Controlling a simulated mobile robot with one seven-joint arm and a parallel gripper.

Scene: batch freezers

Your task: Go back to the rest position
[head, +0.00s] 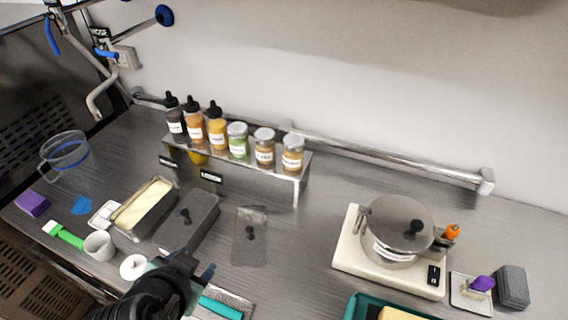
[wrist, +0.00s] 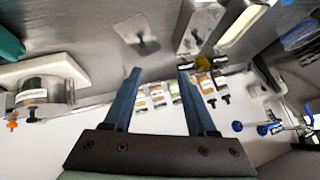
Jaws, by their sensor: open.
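My gripper (wrist: 159,75) is open in the wrist view, its two blue fingers apart with nothing held between them. In the head view my gripper (head: 196,270) shows at the bottom, left of centre, above the front of the steel counter, partly hidden by my black wrist. It is near a lidded metal pan (head: 187,222) and a loose clear lid with a black knob (head: 250,236). That lid (wrist: 138,34) also shows at the top of the wrist view, beyond the fingertips.
A steel rack (head: 300,185) carries several bottles and jars at the back. A lidded pot (head: 398,228) stands on a cream hot plate (head: 345,258) at right. A teal tray (head: 355,306) is front right. A clear jug (head: 66,152) and white cup (head: 98,246) stand left. Counter right of the loose lid is clear.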

